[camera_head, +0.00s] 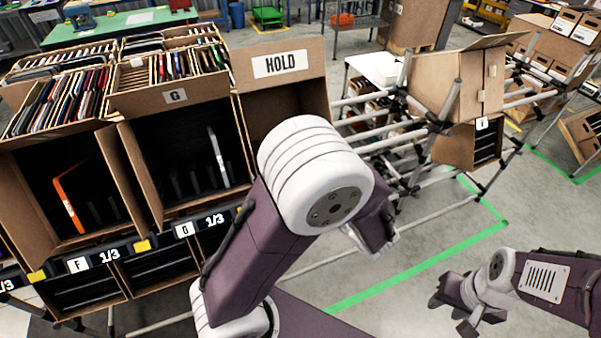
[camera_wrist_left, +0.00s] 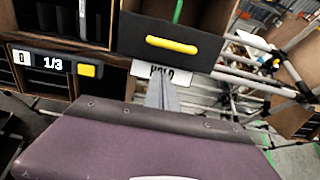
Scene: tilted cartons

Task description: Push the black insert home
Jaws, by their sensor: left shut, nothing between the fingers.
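The black insert (camera_wrist_left: 168,40) shows in the left wrist view as a flat black panel with a yellow handle (camera_wrist_left: 171,45), across the front of an open carton. A green strip stands behind it. I cannot tell how deep it sits. In the head view my left arm hides the front of the HOLD carton (camera_head: 282,65). My left gripper (camera_wrist_left: 161,94) is shut and empty, its grey fingers below the panel near a HOLD label; I cannot tell if they touch anything. Its fingertips are hidden in the head view. My right gripper (camera_head: 452,314) is open and empty over the floor, lower right.
Cartons F (camera_head: 75,190) and G (camera_head: 185,160) stand tilted on the left, with full file cartons above. A pipe rack (camera_head: 390,125) runs right of the HOLD carton, with another tilted carton (camera_head: 455,85). Floor inside the green line (camera_head: 430,262) is clear.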

